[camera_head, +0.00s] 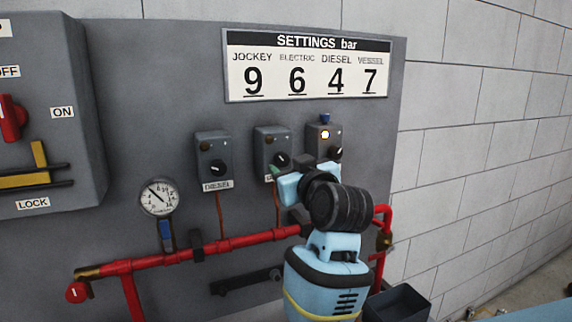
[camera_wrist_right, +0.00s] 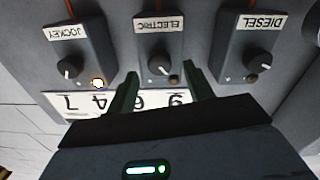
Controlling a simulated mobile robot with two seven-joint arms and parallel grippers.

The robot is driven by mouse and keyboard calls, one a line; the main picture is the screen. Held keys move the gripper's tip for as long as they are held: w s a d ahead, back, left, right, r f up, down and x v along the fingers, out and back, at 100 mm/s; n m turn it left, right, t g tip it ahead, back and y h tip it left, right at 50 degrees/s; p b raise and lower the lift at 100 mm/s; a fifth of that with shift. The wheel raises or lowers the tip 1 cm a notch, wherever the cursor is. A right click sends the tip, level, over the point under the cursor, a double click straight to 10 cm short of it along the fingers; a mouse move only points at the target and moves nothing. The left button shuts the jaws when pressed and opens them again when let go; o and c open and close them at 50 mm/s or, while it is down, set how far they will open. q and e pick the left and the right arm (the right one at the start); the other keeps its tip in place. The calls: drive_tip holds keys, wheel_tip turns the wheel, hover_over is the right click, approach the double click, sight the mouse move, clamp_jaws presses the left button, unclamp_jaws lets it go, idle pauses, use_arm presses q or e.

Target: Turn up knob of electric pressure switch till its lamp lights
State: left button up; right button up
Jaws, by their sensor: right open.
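The electric pressure switch (camera_head: 272,142) is the middle of three grey boxes on the panel. Its black knob (camera_head: 281,160) also shows in the right wrist view (camera_wrist_right: 159,66), under an upside-down ELECTRIC label (camera_wrist_right: 158,24). Its lamp (camera_wrist_right: 174,78) is dark. My right gripper (camera_head: 287,178) is in front of this box and partly hides its lower part. In the wrist view its open dark green fingers (camera_wrist_right: 160,76) are spread to either side of the knob, with nothing between them seen gripped. Whether they reach the knob's depth cannot be told. My left gripper is not in view.
The jockey switch (camera_head: 324,142) has a lit lamp (camera_head: 325,134); the diesel switch (camera_head: 213,160) is dark. The settings sign (camera_head: 307,66) lists electric as 6. A gauge (camera_head: 158,197) and red pipe (camera_head: 215,247) are below. A dark bin (camera_head: 398,304) stands lower right.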

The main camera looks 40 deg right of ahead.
sight(281, 159)
drive_tip(key=shift+x, duration=1.3)
drive_tip(key=c, duration=1)
